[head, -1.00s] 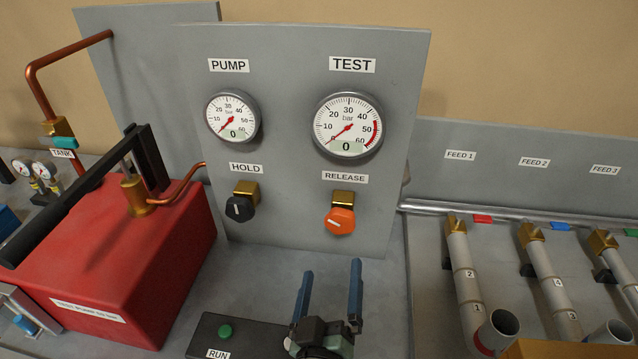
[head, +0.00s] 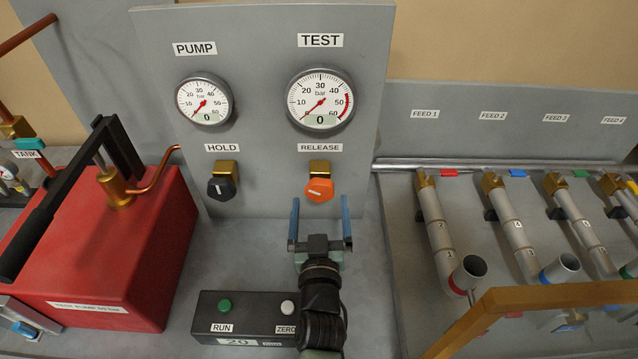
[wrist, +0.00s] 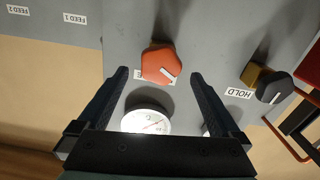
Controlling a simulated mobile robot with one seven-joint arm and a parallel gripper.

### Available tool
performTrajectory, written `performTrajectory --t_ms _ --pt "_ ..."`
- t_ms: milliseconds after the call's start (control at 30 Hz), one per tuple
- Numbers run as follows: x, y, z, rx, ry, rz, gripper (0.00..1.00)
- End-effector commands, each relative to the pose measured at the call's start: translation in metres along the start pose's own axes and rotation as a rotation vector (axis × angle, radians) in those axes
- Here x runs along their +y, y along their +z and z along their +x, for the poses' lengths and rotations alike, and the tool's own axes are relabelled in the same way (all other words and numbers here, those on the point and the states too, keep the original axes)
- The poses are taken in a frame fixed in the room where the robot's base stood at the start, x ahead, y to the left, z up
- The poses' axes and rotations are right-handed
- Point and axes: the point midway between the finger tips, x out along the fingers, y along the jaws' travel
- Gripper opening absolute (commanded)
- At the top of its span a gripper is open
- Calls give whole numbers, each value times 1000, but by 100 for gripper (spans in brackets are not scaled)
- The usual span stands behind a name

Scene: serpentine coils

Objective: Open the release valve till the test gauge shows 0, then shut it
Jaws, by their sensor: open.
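The orange release valve knob (head: 319,190) sits on a brass stem under the RELEASE label, with a white mark across its face. It also shows in the wrist view (wrist: 162,66), ahead of my fingertips and roughly between them. The test gauge (head: 320,99) above it has its needle at the low end and its display reads 0. My gripper (head: 320,222) is open and empty, just below and in front of the knob, its blue fingers spread. It does not visibly hold the knob.
The black hold knob (head: 222,188) is left of the release knob; the pump gauge (head: 204,102) reads 0. A red pump box (head: 110,245) stands left. A button box (head: 250,315) lies below. Feed pipes (head: 440,232) and a wooden bar (head: 530,298) are right.

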Motion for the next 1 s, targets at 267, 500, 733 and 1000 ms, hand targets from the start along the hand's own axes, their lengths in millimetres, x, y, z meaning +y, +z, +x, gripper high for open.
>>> performTrajectory --t_ms 267,500,733,1000 --pt "0 0 40 2 -1 0 100" --pt "0 0 53 1 0 0 100" --pt "0 0 53 1 0 0 100" --pt "0 0 53 0 0 0 59"
